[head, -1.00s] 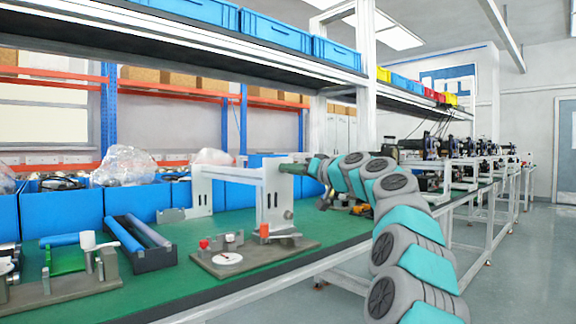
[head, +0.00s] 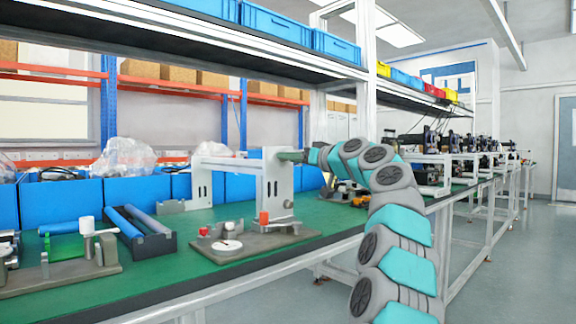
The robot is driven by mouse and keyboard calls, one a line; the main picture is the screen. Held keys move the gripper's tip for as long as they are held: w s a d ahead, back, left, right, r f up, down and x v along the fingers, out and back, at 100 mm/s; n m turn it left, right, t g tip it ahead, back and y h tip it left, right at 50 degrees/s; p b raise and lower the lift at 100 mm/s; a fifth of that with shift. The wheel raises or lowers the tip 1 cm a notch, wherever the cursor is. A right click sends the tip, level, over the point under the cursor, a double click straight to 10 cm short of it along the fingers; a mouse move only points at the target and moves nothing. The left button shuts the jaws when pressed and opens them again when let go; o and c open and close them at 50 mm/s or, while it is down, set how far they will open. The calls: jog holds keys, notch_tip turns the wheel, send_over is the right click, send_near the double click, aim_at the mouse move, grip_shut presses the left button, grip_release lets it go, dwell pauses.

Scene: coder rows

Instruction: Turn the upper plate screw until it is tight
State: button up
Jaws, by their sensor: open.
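A light-grey fixture stands on the green bench in the head view. It has an upright plate (head: 279,187) on the right, joined by a horizontal bar to another upright at the left. My arm reaches in from the right, and my gripper (head: 291,156), a small dark-green end, is at the top right of this plate. It appears to touch or nearly touch the plate. The jaws are open, though the gap between them is too small to see. The upper plate screw cannot be made out; my gripper may cover it.
A grey base with a white dial (head: 227,247) and red knobs sits in front of the plate. A blue roller unit (head: 138,235) and another fixture (head: 75,262) stand to the left. Blue bins (head: 60,205) line the back. An overhead shelf spans above.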

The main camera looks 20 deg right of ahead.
jog(key=shift+n+p, duration=0.4)
jog(key=shift+n, duration=3.3)
jog(key=shift+c, duration=0.2)
grip_shut()
